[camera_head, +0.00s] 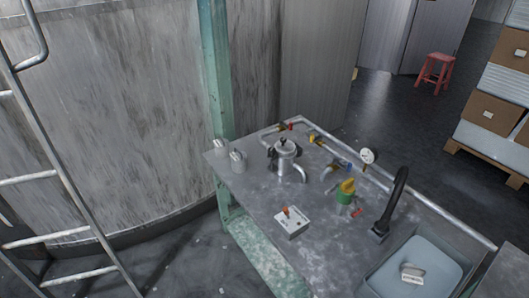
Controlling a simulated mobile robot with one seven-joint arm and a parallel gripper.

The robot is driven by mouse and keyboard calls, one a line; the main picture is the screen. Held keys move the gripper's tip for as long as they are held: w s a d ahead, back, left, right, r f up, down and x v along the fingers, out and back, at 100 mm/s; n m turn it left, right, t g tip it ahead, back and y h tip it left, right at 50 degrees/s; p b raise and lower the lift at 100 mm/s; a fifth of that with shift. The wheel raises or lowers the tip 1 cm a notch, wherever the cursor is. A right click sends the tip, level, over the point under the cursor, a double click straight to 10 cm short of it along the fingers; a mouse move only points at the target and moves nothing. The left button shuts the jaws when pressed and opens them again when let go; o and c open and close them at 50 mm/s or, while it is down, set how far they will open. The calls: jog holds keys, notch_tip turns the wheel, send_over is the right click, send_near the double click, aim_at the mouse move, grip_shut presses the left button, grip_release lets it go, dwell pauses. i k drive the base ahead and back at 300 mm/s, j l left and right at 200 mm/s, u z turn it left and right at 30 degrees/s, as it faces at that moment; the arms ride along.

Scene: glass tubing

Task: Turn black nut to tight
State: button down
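A grey metal vessel (285,152) with a bent pipe on its right side stands upright on the metal worktop (262,182), toward the back left. Small black parts (282,143) show on its top, and more black shows at its left side. One of these may be the black nut, but they are too small to tell which, or how tight it sits. My gripper is not in view, and nothing is seen touching the vessel.
A white box with a red switch (291,221), a yellow-green fitting (346,191), a gauge (367,156), a black curved spout (395,202) and a sink (422,257) share the top. A ladder (62,180) stands left.

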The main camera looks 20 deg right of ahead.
aim_at(272, 151)
jog(key=z, duration=0.3)
jog(key=i+j+z, duration=0.1)
jog(key=z, duration=0.25)
jog(key=i+j+z, duration=0.1)
jog(key=z, duration=0.25)
jog(key=i+j+z, duration=0.2)
jog(key=z, duration=0.15)
jog(key=i+j+z, duration=0.1)
jog(key=j, duration=0.2)
jog(key=i+j+z, duration=0.2)
jog(key=i+j, duration=0.15)
jog(key=j, duration=0.3)
jog(key=i+j, duration=0.15)
jog(key=j, duration=0.2)
jog(key=i+j, duration=0.1)
jog(key=j, duration=0.2)
